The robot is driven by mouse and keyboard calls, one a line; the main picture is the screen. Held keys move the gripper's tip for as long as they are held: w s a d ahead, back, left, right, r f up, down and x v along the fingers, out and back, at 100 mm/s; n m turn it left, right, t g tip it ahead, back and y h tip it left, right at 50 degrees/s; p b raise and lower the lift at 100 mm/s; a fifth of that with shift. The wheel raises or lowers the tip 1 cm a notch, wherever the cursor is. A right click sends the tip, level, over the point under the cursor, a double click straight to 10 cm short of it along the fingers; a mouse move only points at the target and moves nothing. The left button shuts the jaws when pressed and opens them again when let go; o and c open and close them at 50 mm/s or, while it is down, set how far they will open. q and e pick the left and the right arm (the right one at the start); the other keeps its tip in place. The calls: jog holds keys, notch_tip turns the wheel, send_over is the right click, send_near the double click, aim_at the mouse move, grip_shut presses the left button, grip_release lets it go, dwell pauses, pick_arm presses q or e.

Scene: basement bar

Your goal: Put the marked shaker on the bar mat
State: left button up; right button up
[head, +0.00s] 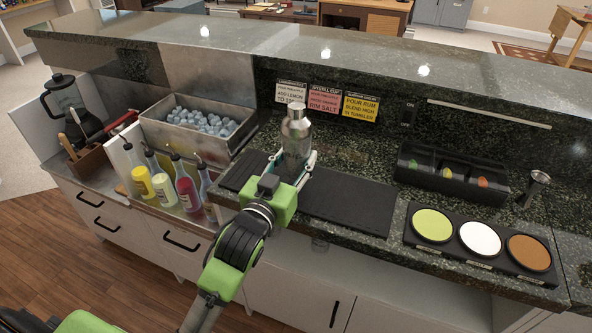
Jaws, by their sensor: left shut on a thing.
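A silver cocktail shaker (296,131) with a domed cap stands upright in my left gripper (293,167). The gripper is shut on its lower body, and the fingers hide part of it. No mark on the shaker is clear at this size. A flat black bar mat (347,209) lies along the front of the granite counter, and its left part (240,172) shows beyond the gripper. The shaker appears over or just behind the mat; I cannot tell whether its base touches anything. My right gripper is not in view.
Left of the mat are a steel ice bin (199,125) and a rack of bottles (187,189). Right of it are a black garnish tray (452,172), a rimmer tray (480,244) with three round dishes, and a jigger (534,187). A raised ledge (330,52) runs behind. The mat's right part is clear.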

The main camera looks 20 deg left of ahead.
aim_at(291, 177)
pick_arm(q)
jog(key=shift+w+f, duration=0.15)
jog(key=shift+w, duration=0.05)
notch_tip(291, 177, down, 4)
jog(key=shift+w+a+r, duration=0.1)
jog(key=shift+w+r, duration=0.05)
jog(key=shift+r, duration=0.1)
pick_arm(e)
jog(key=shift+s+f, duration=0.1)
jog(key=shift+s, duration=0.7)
pick_arm(q)
jog(key=shift+f, duration=0.15)
jog(key=o, duration=1.3)
jog(key=shift+f, duration=0.1)
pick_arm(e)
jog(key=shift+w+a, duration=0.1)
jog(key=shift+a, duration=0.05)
